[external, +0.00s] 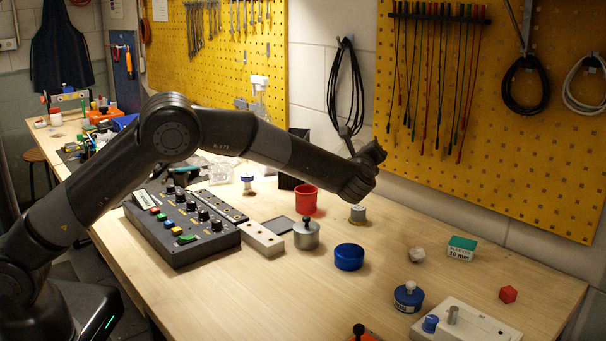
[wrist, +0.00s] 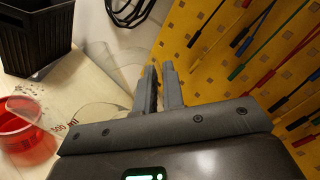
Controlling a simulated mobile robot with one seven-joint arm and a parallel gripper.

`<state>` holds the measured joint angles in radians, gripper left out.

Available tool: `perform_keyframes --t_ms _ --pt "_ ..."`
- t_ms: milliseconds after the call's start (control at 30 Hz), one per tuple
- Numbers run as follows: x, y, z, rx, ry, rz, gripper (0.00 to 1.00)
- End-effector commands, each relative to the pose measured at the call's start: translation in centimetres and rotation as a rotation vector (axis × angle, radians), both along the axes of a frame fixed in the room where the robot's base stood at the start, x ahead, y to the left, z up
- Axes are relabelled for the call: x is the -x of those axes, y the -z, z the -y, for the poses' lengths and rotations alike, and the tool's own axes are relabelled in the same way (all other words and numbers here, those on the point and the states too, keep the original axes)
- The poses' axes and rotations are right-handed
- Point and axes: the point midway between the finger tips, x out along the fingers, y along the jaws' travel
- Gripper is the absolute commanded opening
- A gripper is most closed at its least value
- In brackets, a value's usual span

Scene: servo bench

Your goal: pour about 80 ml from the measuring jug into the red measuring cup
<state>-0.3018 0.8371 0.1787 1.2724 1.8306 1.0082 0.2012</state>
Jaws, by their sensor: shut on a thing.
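The red measuring cup (external: 305,198) stands upright on the bench beyond the metal weight in the external view. In the wrist view the red cup (wrist: 22,132) is cut by the left edge, and I cannot tell its contents. My gripper (external: 374,154) is raised above the bench, to the right of the cup. In the wrist view my gripper (wrist: 168,88) has its fingers close together, shut on a clear see-through vessel, seemingly the measuring jug (wrist: 98,112). Its faint outline and printed marks lie left of the fingers, towards the cup. Its tilt and liquid level are unclear. I cannot make out the jug in the external view.
A black bin (wrist: 36,32) stands behind the cup. A metal weight (external: 306,235), a blue round container (external: 349,257) and a spool (external: 358,214) stand near it. A control box (external: 182,226) lies to the left. A yellow pegboard (external: 490,110) rises behind my gripper.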

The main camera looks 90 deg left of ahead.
Motion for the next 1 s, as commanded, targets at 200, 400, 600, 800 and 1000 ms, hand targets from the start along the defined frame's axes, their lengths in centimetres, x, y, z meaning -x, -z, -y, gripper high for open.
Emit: perform_keyframes --t_ms 200,400,600,800,1000 --pt "0.0 -0.1 0.0 -0.001 0.0 0.0 0.0" --pt "0.0 -0.1 0.0 -0.001 0.0 0.0 0.0" --pt "-0.1 0.1 0.0 -0.002 0.0 -0.011 0.0" --pt "-1.0 1.5 0.3 -0.016 -0.001 -0.101 0.0" --pt "-2.4 1.1 0.4 -0.034 -0.006 -0.207 0.0"
